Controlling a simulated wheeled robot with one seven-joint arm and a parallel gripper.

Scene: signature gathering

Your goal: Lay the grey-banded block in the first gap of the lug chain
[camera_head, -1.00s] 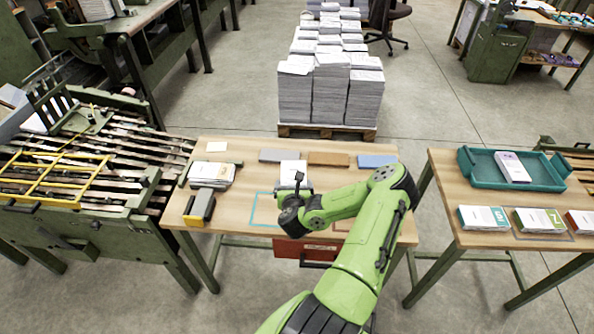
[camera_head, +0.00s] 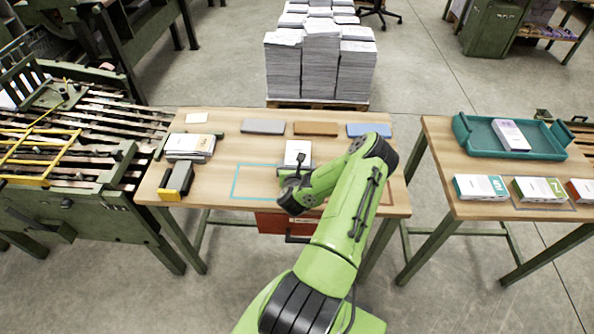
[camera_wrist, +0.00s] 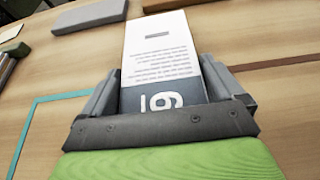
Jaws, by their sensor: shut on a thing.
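The grey-banded block (camera_head: 298,150) is a white printed stack with a dark grey band and a white numeral. My gripper (camera_head: 298,167) is shut on it over the middle of the near table. In the wrist view the block (camera_wrist: 160,55) sits between the two fingers of my gripper (camera_wrist: 163,88), its banded end toward the palm. I cannot tell whether it touches the tabletop. The lug chain (camera_head: 85,112), with several dark slats across a green machine, lies at the left, well away from my gripper. I cannot make out its first gap.
The table (camera_head: 225,150) also holds grey, brown and blue slabs at the back, a stack (camera_head: 190,146) and a yellow-ended grey tool (camera_head: 176,181) at the left. A teal outline (camera_head: 234,181) marks bare tabletop. A teal tray (camera_head: 475,142) stands on the right table.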

